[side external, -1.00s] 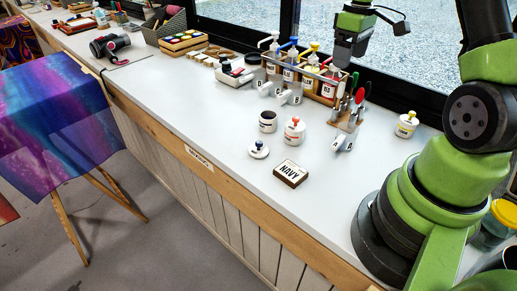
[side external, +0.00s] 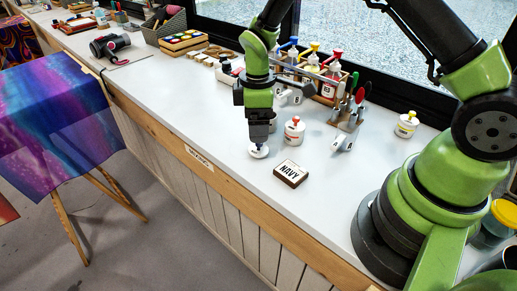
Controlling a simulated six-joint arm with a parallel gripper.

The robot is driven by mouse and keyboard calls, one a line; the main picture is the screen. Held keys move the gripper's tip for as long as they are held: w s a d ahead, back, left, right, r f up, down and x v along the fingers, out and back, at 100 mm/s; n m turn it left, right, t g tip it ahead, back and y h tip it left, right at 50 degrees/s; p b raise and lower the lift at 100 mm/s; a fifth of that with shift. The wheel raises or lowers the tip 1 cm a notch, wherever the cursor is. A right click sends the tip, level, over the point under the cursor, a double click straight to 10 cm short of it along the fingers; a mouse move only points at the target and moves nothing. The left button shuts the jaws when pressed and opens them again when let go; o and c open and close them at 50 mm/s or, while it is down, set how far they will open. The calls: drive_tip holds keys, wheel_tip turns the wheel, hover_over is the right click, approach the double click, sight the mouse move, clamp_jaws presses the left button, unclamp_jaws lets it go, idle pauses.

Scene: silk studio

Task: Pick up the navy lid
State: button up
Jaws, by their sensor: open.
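The navy lid (side external: 258,152) is a small white disc lying on the pale worktop, its knob hidden by my gripper. My gripper (side external: 259,142) points straight down right over the lid, with its fingertips at the height of the knob. The jaws are open; whether they touch the knob cannot be seen. A white jar with a red-knobbed lid (side external: 294,131) stands just right of my gripper. The open jar behind is mostly hidden by my gripper.
A block marked NAVY (side external: 290,174) lies to the front right of the lid. A tool holder (side external: 348,118) and a rack of dye bottles (side external: 325,84) stand behind. A yellow-knobbed jar (side external: 406,125) is at the right. The worktop left of the lid is clear.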

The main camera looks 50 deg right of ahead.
sight(259, 147)
drive_tip(key=f, duration=0.7)
drive_tip(key=shift+w+d, duration=0.1)
drive_tip(key=shift+d, duration=0.2)
drive_tip(key=shift+c, duration=0.3)
drive_tip(key=c, duration=0.9)
